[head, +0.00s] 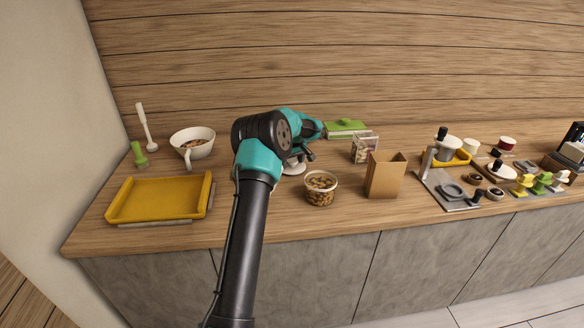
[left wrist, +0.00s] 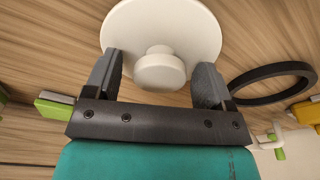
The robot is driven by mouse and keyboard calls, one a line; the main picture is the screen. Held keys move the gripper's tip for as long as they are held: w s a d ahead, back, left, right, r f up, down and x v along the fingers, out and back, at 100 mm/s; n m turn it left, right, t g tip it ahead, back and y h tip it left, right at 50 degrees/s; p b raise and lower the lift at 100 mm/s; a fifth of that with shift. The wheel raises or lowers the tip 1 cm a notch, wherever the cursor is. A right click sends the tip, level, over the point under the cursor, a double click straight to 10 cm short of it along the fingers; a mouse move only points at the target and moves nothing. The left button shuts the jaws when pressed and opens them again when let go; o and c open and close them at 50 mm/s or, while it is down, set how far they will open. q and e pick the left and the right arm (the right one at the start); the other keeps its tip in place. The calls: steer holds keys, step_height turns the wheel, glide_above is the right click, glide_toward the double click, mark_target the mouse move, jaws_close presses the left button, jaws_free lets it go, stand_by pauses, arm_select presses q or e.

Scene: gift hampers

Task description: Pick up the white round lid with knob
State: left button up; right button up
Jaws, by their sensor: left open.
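The white round lid with a knob lies on the wooden counter. In the head view only part of the lid (head: 293,169) shows, beside and below my left gripper (head: 303,157). In the left wrist view the round plate of the lid (left wrist: 160,22) fills the top middle, its knob facing the camera. My left gripper (left wrist: 160,66) is open there, with one finger on each side of the knob. Gaps show between the fingers and the knob, and nothing is held. My right gripper is not in view.
A clear tub of nuts (head: 320,188) and a brown paper bag (head: 385,175) stand close to the right of the lid. A white bowl (head: 192,142) and a yellow tray (head: 160,198) are at left. A black ring (left wrist: 271,83) shows beside the right finger.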

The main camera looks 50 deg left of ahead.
mark_target(292, 160)
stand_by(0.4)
arm_select(q)
steer(key=c, duration=0.9)
steer(key=shift+r, duration=0.1)
steer(key=shift+c, duration=0.2)
step_height(292, 160, up, 10)
steer(key=shift+f, duration=0.1)
stand_by(0.4)
